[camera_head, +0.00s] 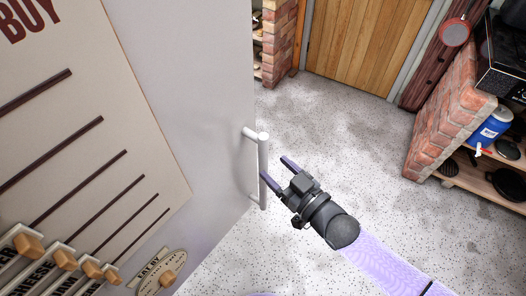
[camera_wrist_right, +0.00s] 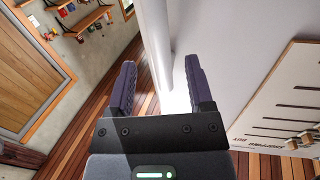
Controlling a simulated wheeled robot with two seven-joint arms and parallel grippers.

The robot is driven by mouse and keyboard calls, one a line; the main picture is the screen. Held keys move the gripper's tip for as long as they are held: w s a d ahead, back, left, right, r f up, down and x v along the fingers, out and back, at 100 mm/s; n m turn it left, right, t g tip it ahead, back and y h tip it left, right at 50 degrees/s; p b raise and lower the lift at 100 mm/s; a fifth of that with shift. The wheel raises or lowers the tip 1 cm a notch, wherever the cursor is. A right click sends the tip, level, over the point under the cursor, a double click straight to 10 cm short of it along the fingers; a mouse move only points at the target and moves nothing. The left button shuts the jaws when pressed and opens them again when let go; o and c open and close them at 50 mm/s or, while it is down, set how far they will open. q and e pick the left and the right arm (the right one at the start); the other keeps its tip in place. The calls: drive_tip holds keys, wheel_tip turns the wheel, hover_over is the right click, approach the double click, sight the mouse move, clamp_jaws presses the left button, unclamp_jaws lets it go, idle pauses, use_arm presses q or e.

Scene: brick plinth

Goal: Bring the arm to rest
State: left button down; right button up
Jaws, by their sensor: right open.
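My right gripper (camera_head: 274,171) is open beside the white vertical handle (camera_head: 263,150) of a large pale grey panel (camera_head: 205,75). One finger overlaps the handle's lower part in the head view; I cannot tell whether it touches. The fingers hold nothing visible. In the right wrist view, the open fingers (camera_wrist_right: 161,73) point toward the handle (camera_wrist_right: 154,40), which shows as a white bar ahead, between the two fingers in the picture. My right arm reaches in from the lower right. My left gripper is in neither view.
A board (camera_head: 120,130) with slots and wooden knobs is on the panel. Speckled floor (camera_head: 340,130) lies open right of the handle. A brick plinth (camera_head: 450,125) with shelves and a blue container (camera_head: 490,128) stands at right. A wooden door (camera_head: 365,40) is at the back.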

drive_tip(key=v, duration=0.3)
drive_tip(key=shift+s, duration=0.1)
